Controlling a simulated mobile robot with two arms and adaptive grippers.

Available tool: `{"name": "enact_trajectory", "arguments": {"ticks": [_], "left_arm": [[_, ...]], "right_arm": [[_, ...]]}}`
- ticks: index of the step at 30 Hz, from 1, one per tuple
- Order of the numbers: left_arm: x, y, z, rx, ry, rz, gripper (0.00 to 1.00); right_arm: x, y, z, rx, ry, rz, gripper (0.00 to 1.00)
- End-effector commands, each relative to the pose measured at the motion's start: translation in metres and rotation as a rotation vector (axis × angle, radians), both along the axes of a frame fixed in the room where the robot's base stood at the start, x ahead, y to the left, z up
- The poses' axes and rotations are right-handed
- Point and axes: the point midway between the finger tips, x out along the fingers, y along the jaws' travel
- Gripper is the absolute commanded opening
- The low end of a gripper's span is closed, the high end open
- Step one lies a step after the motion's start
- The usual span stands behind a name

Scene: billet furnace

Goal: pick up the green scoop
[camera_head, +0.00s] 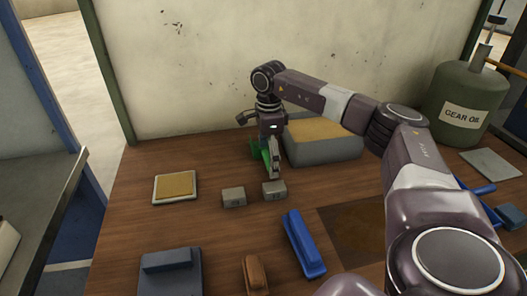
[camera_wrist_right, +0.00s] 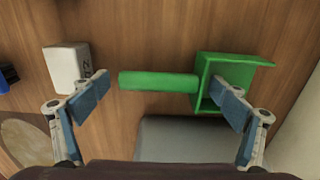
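The green scoop (camera_head: 256,150) is on the wooden table in front of the grey box, partly hidden by my right gripper (camera_head: 271,163) in the head view. In the right wrist view, its round handle (camera_wrist_right: 157,81) points left and its square bowl (camera_wrist_right: 212,66) is at the right. My right gripper (camera_wrist_right: 166,98) is open in this view, its two fingers wide apart. The right finger overlaps the bowl in the picture, and the handle lies across the gap. I cannot tell whether either finger touches the scoop. My left gripper is not in view.
A grey box (camera_head: 325,151) with a tan top stands right behind the gripper. Two small grey blocks (camera_head: 233,197) (camera_head: 274,190) sit in front. A blue tool (camera_head: 303,244) and a brown brush-like piece (camera_head: 254,273) lie nearer. A gear oil can (camera_head: 465,105) stands at right.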

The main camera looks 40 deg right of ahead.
Motion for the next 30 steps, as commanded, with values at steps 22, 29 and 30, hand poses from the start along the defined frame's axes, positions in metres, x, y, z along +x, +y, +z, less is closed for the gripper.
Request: {"name": "enact_trajectory", "arguments": {"ticks": [22,29,30], "left_arm": [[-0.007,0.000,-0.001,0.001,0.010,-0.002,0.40],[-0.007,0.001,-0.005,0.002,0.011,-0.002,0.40],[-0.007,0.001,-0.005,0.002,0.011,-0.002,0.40]], "right_arm": [[0.001,0.000,0.005,0.001,-0.003,0.000,0.44],[0.002,0.000,0.034,0.001,-0.006,0.000,0.44],[0.002,0.001,0.043,0.001,-0.006,0.000,0.44]]}}
